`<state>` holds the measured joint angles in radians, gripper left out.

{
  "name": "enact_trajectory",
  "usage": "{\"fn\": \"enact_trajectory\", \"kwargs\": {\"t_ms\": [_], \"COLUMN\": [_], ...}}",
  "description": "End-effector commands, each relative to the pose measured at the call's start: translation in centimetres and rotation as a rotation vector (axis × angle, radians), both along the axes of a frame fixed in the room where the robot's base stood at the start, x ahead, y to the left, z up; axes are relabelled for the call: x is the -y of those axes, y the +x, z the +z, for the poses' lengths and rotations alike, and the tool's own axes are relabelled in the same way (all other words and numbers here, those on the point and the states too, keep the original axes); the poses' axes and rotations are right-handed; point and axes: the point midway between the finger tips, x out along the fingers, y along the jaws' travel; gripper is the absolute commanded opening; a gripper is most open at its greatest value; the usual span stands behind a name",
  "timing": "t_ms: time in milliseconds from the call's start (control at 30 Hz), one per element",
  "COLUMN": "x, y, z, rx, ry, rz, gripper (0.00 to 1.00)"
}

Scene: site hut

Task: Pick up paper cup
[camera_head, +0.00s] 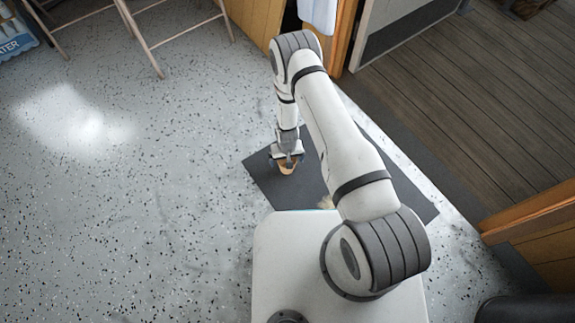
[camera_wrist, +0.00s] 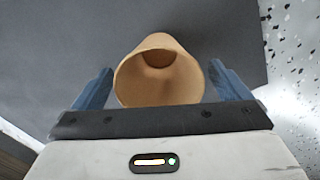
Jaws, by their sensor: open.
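A tan paper cup (camera_wrist: 158,82) lies between the two blue fingers of my gripper (camera_wrist: 160,88) in the wrist view. Its round opening faces the camera, and its far end is narrower. A small gap shows on each side between the cup and the fingers, so my gripper is open around it. In the head view the cup (camera_head: 287,169) is a small tan patch at the end of my gripper (camera_head: 286,163), partly hidden by it. The cup is over the dark mat (camera_head: 270,187); I cannot tell exactly how it rests there.
The speckled grey floor (camera_head: 120,220) is clear to the left. A folding chair's legs (camera_head: 148,45) stand at the top left, beside a blue water pack (camera_head: 14,36). A doorway with a wooden deck (camera_head: 470,110) is at the right.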

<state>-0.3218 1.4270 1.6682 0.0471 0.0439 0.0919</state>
Motion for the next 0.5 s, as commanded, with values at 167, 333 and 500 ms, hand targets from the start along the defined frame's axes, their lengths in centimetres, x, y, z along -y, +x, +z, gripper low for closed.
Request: {"fn": "enact_trajectory", "kwargs": {"t_ms": [167, 333, 500], "x": [0.05, 0.08, 0.11], "y": [0.01, 0.00, 0.01], "z": [0.13, 0.13, 0.13], "rx": [0.000, 0.000, 0.000], "ry": [0.000, 0.000, 0.000], "rz": [-0.001, -0.001, -0.002], "gripper": [0.91, 0.77, 0.64]}}
